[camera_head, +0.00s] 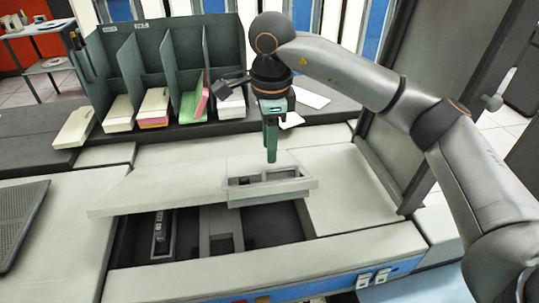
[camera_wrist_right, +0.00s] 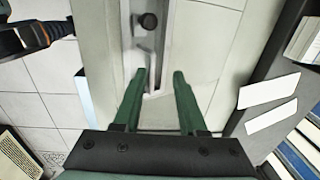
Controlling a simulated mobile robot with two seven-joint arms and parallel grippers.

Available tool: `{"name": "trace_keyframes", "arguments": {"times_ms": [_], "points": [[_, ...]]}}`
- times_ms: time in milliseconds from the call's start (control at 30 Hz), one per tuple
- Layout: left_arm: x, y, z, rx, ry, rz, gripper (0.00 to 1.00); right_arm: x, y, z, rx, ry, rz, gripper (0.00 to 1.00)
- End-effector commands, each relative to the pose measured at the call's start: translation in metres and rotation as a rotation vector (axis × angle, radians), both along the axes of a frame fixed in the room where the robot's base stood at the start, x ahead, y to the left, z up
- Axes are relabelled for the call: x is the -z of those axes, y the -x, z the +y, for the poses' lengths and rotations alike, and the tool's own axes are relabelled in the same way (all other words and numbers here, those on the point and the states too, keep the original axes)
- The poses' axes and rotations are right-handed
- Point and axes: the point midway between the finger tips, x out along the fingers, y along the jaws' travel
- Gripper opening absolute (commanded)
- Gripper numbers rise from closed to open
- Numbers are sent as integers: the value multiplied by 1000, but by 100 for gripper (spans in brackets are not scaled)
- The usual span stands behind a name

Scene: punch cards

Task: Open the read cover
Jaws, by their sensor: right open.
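A pale, flat panel (camera_head: 160,185) on the card machine, which I take to be the read cover, lies slanted above an open dark bay (camera_head: 270,225). A box-like frame with hollow compartments (camera_head: 270,188) sits at its right end. My right gripper (camera_head: 270,155), with green fingers, points down just above this frame, apart from it as far as I can tell. In the right wrist view the fingers (camera_wrist_right: 162,78) are parted, with nothing held. A grey strip with a black knob (camera_wrist_right: 148,20) and a thin pale bar (camera_wrist_right: 150,68) show near the left fingertip. My left gripper is not in view.
A dark green rack (camera_head: 165,70) with several card stacks stands behind the machine. Loose white cards (camera_head: 312,98) lie on the dark shelf. A tall upright grey panel (camera_head: 400,120) stands at the right, near my right arm.

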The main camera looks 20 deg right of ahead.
Motion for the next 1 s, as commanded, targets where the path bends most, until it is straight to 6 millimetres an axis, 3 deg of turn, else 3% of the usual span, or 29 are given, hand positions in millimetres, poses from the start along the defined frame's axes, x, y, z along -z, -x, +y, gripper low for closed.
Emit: {"name": "trace_keyframes", "arguments": {"times_ms": [200,400,1000], "points": [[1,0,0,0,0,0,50,-52,3,1,1,0,-5,41],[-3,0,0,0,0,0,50,-78,5,1,1,1,-2,41],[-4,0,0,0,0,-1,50,-86,6,2,1,0,0,41]]}}
